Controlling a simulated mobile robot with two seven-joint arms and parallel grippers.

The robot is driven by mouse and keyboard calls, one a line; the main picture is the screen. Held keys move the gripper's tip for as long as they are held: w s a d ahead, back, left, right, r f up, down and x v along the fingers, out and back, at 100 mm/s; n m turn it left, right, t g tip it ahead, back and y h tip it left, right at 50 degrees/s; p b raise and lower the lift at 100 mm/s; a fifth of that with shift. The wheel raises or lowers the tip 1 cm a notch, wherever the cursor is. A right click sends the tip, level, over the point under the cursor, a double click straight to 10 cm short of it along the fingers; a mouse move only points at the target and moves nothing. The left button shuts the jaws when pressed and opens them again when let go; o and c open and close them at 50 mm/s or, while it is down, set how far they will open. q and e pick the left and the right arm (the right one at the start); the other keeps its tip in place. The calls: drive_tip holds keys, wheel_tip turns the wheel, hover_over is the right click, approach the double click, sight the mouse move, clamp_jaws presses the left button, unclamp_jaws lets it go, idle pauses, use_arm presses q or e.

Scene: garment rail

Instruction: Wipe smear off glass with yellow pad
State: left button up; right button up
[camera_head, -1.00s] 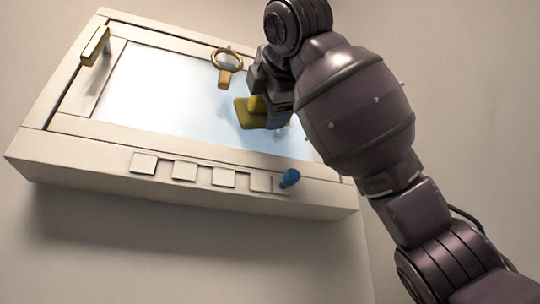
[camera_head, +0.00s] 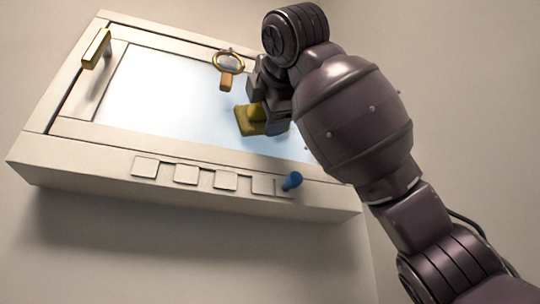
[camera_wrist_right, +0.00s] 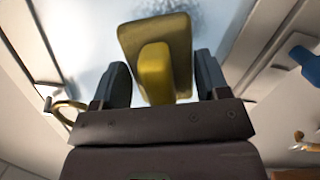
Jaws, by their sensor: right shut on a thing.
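The yellow pad (camera_head: 246,121) is at the pale glass pane (camera_head: 160,85) of a cream panel, right of the pane's middle. My right gripper (camera_wrist_right: 160,78) is shut on the pad's raised grip, and the flat pad (camera_wrist_right: 130,38) extends beyond the fingers in the wrist view. I cannot tell whether the pad touches the glass. A grey speckled smear (camera_wrist_right: 182,8) shows on the glass just past the pad's far edge in the wrist view. In the head view my right arm hides part of the glass. My left gripper is not in view.
A ring with an orange tag (camera_head: 226,80) hangs close left of my right gripper. A gold handle (camera_head: 96,48) stands out at the panel's upper left. A blue knob (camera_head: 291,181) sticks out at the lower right, beside several square buttons (camera_head: 185,174).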

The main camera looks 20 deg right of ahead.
sight(294, 129)
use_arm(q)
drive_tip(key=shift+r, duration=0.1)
use_arm(e)
drive_tip(key=shift+w, duration=0.25)
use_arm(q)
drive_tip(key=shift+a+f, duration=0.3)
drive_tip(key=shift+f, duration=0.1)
use_arm(e)
drive_tip(key=d, duration=0.6)
drive_tip(key=shift+w, duration=0.2)
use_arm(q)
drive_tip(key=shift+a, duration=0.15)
use_arm(e)
drive_tip(key=shift+d+r, duration=0.1)
drive_tip(key=shift+d, duration=0.05)
drive_tip(key=shift+a, duration=0.25)
